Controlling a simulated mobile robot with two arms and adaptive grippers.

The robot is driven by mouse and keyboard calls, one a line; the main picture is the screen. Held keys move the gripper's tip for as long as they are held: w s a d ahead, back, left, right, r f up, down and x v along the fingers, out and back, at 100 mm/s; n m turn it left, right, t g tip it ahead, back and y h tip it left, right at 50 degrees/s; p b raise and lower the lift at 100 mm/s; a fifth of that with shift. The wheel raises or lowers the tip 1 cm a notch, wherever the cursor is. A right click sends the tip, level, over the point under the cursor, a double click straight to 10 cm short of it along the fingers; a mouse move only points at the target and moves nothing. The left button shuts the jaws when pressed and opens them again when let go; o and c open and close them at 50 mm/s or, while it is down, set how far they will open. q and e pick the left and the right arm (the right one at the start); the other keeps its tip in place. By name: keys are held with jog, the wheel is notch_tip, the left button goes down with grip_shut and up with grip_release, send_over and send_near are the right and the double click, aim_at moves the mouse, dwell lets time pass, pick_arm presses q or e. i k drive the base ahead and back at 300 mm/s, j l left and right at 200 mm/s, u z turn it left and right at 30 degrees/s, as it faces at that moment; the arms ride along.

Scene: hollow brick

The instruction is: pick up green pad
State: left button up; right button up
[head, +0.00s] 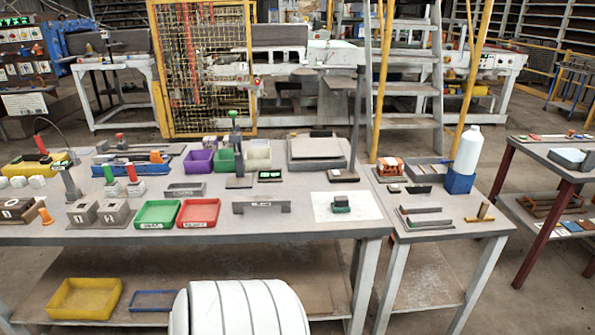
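A small dark green block (341,204), which looks like the green pad, lies on a white sheet (368,210) near the right front of the main table. It looks dark on part of its top, and its exact shape is too small to tell. Neither of my grippers shows in the head view.
The grey table (320,226) also holds a green tray (157,214), a red tray (198,212), a grey labelled bracket (261,207) left of the sheet, and small bins (198,161) behind. A side table (440,232) with a white bottle (467,150) stands at right.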

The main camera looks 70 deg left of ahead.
aim_at(340, 203)
jog(key=u, duration=2)
jog(key=i+l+u, duration=0.25)
jog(key=i+l, duration=0.25)
